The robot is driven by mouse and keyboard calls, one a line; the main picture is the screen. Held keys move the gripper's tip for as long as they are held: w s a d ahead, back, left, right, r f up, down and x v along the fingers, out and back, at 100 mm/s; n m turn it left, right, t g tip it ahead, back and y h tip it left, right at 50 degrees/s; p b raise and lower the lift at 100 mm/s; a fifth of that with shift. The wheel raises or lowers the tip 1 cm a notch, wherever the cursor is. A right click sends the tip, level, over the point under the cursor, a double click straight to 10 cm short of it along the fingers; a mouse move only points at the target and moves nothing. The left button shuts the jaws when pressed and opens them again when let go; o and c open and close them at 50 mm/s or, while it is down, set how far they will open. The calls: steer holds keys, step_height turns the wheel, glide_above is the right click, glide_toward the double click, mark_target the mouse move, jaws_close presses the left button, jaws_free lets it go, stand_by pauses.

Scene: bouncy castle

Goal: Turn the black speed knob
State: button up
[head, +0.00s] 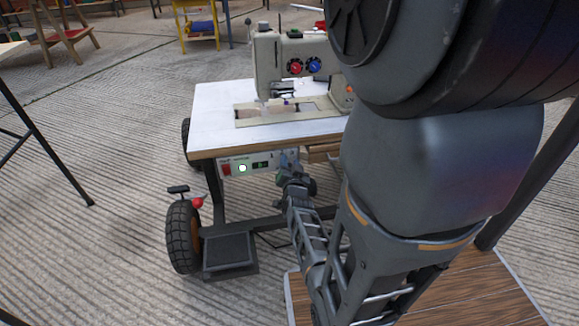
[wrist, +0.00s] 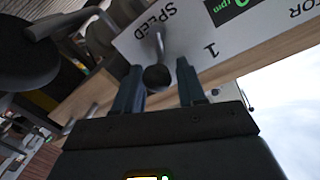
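In the wrist view, the black speed knob (wrist: 157,77) sits on a white panel (wrist: 205,45) lettered SPEED, with the numeral 1 beside it. My gripper (wrist: 159,66) is open, with its two dark blue-grey fingers on either side of the knob. Gaps show between the knob and both fingers. In the head view, the control panel (head: 244,166) hangs under the front edge of the sewing machine table (head: 215,122). My gripper (head: 290,167) is at the panel's right end in that view. The knob cannot be made out there.
The sewing machine (head: 268,60) stands on the table. A green rpm display (wrist: 238,5) is on the panel beside the knob. A black lever-like part (wrist: 25,50) is at the left in the wrist view. A wheel (head: 183,236) and a pedal (head: 229,252) are below the table.

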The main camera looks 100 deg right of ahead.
steer(key=shift+o, duration=0.8)
steer(key=shift+f, duration=0.2)
steer(key=shift+a, duration=0.1)
steer(key=a+p, duration=0.3)
steer(key=a, duration=0.4)
steer(key=shift+w+a+r, duration=0.15)
steer(key=shift+a+r, duration=0.1)
steer(key=shift+a, duration=0.1)
